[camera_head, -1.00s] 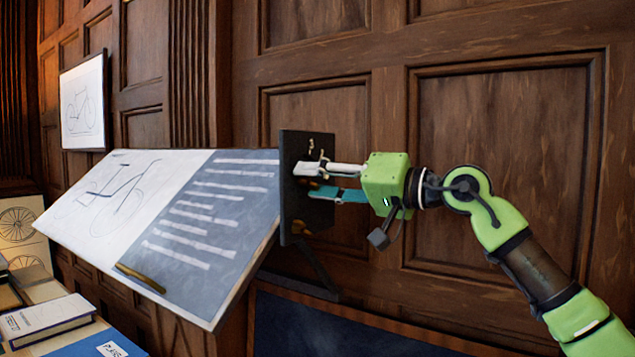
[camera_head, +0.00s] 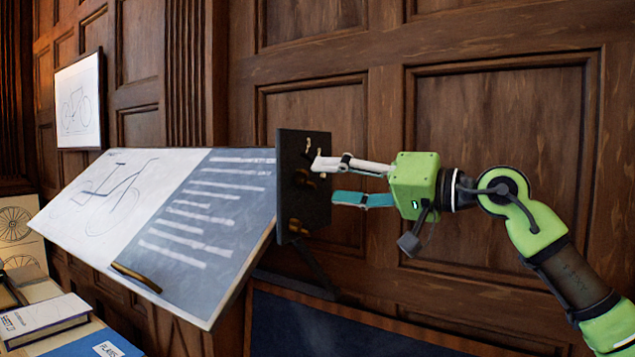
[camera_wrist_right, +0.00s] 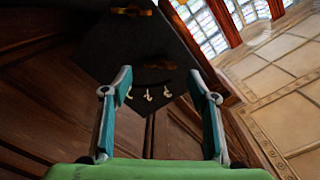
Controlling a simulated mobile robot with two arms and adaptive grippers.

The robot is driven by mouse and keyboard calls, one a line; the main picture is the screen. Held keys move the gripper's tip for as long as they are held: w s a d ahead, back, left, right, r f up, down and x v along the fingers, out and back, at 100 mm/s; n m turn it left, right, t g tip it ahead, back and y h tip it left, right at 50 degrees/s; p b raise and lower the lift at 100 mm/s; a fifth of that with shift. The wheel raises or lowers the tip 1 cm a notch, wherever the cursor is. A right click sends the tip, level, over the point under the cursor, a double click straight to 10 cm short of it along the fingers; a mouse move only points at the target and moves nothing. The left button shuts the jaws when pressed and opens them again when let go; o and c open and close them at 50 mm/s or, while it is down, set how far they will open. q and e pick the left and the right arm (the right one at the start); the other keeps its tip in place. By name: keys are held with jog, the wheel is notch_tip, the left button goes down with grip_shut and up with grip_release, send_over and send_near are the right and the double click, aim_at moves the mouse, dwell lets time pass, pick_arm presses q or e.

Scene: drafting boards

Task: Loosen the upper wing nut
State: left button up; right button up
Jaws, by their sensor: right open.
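A dark plate (camera_head: 285,205) stands upright at the right end of the tilted drafting board. The brass upper wing nut (camera_head: 302,178) is on its face, below some small hooks; the lower wing nut (camera_head: 297,228) is further down. My right gripper (camera_head: 328,181) is open and empty, its fingers just right of the upper wing nut and apart from it. In the right wrist view, the upper wing nut (camera_wrist_right: 158,65) shows between and beyond the open fingers (camera_wrist_right: 163,88); the lower wing nut (camera_wrist_right: 130,10) is at the top edge. My left gripper is not in view.
The drafting board (camera_head: 150,205) carries a bicycle drawing and a blue sheet. Small hooks (camera_wrist_right: 148,95) sit on the plate near the upper wing nut. Books (camera_head: 45,318) lie at lower left. Wood panelling (camera_head: 500,150) stands behind my right arm.

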jog(key=v, duration=0.7)
